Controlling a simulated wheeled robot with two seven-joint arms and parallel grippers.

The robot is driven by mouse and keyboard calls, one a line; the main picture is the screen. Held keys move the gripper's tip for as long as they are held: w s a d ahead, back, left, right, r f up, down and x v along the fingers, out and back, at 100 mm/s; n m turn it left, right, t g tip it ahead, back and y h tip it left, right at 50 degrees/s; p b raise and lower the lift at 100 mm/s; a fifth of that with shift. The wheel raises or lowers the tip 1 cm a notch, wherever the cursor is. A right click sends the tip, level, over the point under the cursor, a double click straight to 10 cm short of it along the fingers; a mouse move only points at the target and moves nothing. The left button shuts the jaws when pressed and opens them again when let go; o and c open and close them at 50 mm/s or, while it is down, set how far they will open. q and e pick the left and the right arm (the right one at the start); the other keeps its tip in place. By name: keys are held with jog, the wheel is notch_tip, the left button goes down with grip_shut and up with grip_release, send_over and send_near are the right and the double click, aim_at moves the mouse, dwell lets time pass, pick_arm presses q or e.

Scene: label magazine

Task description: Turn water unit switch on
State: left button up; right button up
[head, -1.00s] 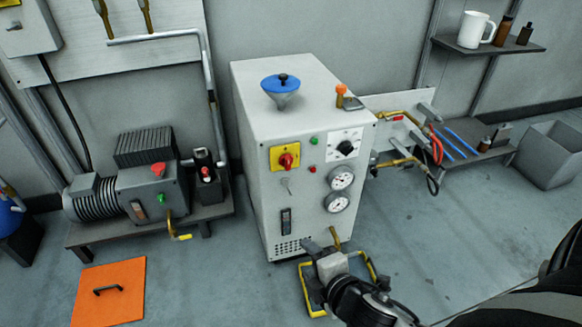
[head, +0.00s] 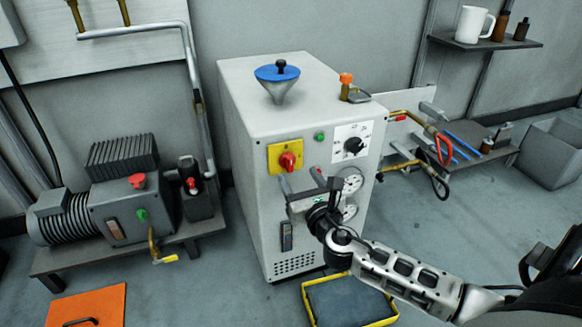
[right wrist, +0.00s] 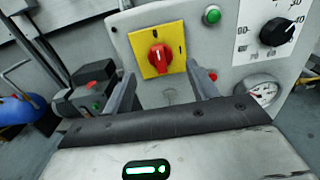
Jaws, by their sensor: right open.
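The water unit is a pale grey cabinet (head: 245,125). A red rotary switch (head: 291,161) on a yellow plate (head: 274,155) is on its front; in the right wrist view the red switch (right wrist: 160,57) shows with its grip roughly upright. My right gripper (head: 301,181) is open and empty in front of the panel, just below the yellow plate. In the right wrist view its fingers (right wrist: 162,88) stand apart, with the red switch above and between them. A black rocker switch (head: 286,236) is lower down. My left gripper is not in view.
A black dial (head: 354,145), a green button (head: 320,137) and gauges (head: 353,183) are right of the switch. A blue funnel (head: 277,82) stands on top. A pump (head: 125,205) is at left, and a yellow-rimmed tray (head: 350,302) lies on the floor below.

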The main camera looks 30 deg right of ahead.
aim_at(291, 165)
jog(key=b+x, duration=0.1)
jog(key=x, duration=0.5)
jog(key=shift+w, duration=0.1)
jog(key=c, duration=1)
